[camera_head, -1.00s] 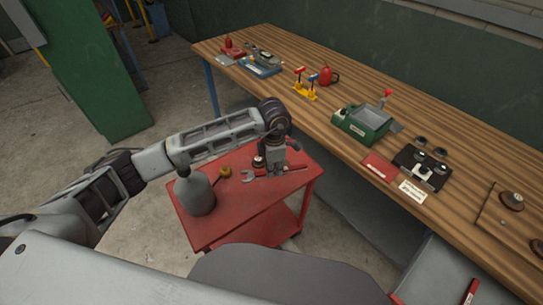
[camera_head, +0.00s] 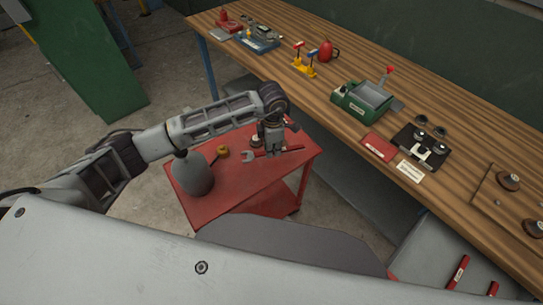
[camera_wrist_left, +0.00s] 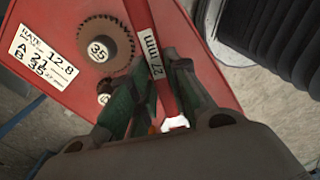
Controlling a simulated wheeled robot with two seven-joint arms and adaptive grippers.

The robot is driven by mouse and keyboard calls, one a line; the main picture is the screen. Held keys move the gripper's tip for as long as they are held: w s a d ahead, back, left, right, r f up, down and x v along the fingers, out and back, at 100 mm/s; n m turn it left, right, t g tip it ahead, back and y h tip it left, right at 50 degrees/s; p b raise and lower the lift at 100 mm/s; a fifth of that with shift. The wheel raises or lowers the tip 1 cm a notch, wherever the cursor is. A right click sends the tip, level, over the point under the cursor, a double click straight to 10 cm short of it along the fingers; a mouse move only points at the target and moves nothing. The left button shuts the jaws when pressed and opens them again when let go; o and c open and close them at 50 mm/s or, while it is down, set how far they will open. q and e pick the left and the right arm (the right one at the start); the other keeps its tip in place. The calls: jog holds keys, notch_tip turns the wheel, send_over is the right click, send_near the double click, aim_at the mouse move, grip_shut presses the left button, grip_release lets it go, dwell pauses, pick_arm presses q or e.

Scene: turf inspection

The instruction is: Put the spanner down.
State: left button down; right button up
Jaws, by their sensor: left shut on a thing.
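The spanner has a silver open jaw (camera_head: 248,157) and a red handle (camera_head: 293,148). In the wrist view its red shaft (camera_wrist_left: 139,14) carries a "27 mm" label. My left gripper (camera_head: 272,153) points down over the right part of the red cart (camera_head: 235,193). In the wrist view the green-padded fingers (camera_wrist_left: 158,82) are shut on the spanner shaft, one on each side. The spanner lies close over the cart top; I cannot tell whether it touches. My right gripper is not in view.
A grey bottle-shaped thing (camera_head: 193,176) and a small yellow-brown knob (camera_head: 222,152) stand on the cart's left. A toothed disc marked 35 (camera_wrist_left: 99,45) and a rate label (camera_wrist_left: 45,56) show on the cart. The wooden bench (camera_head: 330,85) holds a green device (camera_head: 360,101).

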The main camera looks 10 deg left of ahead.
aim_at(272, 164)
pick_arm(q)
jog(key=shift+f, duration=1.5)
jog(key=shift+f, duration=0.1)
jog(key=shift+f+p, duration=0.4)
jog(key=shift+f, duration=1.4)
jog(key=shift+f, duration=0.1)
jog(key=c, duration=1.4)
grip_release()
jog(key=shift+o, duration=0.2)
